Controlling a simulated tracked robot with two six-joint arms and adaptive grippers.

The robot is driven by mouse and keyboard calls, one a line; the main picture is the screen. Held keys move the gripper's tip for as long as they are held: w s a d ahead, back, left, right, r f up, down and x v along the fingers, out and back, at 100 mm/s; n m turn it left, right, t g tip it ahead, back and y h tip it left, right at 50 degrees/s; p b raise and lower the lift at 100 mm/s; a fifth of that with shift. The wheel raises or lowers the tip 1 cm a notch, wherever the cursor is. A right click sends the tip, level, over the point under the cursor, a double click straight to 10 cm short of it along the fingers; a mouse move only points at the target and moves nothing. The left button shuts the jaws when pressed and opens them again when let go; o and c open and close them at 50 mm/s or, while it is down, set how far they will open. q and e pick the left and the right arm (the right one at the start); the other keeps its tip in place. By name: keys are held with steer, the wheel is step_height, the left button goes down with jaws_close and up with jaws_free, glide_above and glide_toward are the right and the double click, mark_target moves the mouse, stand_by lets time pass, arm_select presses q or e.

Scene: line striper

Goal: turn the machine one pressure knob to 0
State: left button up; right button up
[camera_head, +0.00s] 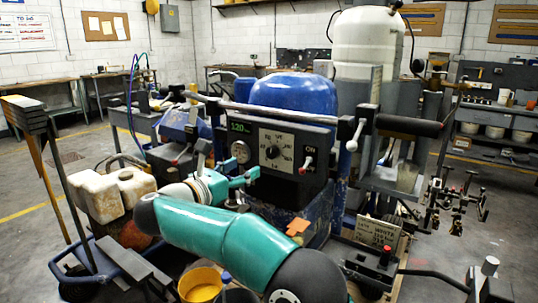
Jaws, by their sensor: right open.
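The pressure knob (272,152) is a small dark round knob on a light dial plate, in the middle of the machine's control panel (322,146). Its exact pointer setting is too small to read. A round gauge (240,152) sits to its left, below a green display (241,127) that appears to read 120. My right gripper (249,182) is open, with teal fingers just below and left of the knob, in front of the panel's lower edge. It appears apart from the knob and holds nothing visible. My left gripper is out of view.
A red-tipped switch (305,166) marked ON is right of the knob. A handlebar with a black grip (408,125) crosses above the panel. White jugs (112,190) stand at left. Open floor lies at far left.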

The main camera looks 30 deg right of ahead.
mark_target(270, 154)
steer(key=p+x, duration=0.1)
steer(key=x, duration=1)
steer(key=shift+w+d+f+p, duration=0.1)
steer(key=shift+w+p, duration=0.05)
steer(key=shift+p, duration=0.25)
steer(key=shift+c, duration=0.4)
jaws_close()
